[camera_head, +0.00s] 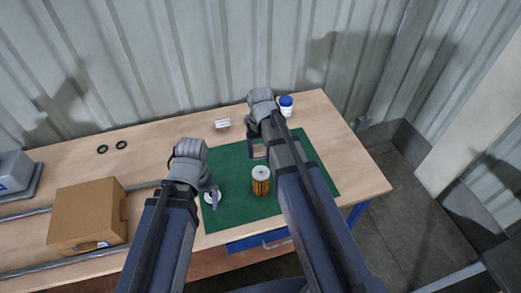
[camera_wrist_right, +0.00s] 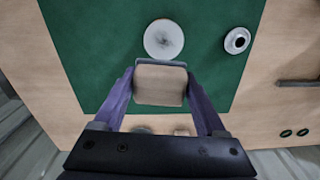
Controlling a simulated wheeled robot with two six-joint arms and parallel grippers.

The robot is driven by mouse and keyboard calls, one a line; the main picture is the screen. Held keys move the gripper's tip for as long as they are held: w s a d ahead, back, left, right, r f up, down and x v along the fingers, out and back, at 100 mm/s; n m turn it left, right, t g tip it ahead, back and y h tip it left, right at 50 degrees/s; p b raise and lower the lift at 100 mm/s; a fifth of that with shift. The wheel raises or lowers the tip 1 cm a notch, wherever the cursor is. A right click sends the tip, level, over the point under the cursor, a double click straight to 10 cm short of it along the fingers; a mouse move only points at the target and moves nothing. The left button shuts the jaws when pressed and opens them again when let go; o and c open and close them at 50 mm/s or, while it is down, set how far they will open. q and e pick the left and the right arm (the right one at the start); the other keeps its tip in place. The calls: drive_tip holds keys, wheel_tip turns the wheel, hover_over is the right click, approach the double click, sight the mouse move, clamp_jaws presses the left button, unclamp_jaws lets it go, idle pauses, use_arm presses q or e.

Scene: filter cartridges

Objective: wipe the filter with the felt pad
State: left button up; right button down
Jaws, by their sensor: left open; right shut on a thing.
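The filter (camera_head: 261,184) is an upright orange-brown pleated cylinder with a white top, standing on the green mat (camera_head: 236,222). In the right wrist view its round white top (camera_wrist_right: 163,39) is just beyond my right gripper (camera_wrist_right: 160,80). That gripper is shut on the beige felt pad (camera_wrist_right: 159,86). The pad appears close to the filter; whether they touch I cannot tell. In the head view my right gripper (camera_head: 257,148) is behind the filter, and the pad is hard to make out. My left gripper (camera_head: 213,194) is open over a white ring-shaped part (camera_head: 209,200), partly covering it.
A white block (camera_head: 222,123) and a blue-lidded jar (camera_head: 286,103) stand along the back. Two dark rings (camera_head: 111,147) lie on bare wood at left. A cardboard box (camera_head: 88,215) is at front left, near metal rails. The corrugated wall is behind the table.

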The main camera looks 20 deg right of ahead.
wheel_tip(320, 180, up, 3)
drive_tip(key=p, duration=0.3)
drive_tip(key=shift+r, duration=0.1)
idle(0.5)
drive_tip(key=shift+f, duration=0.2)
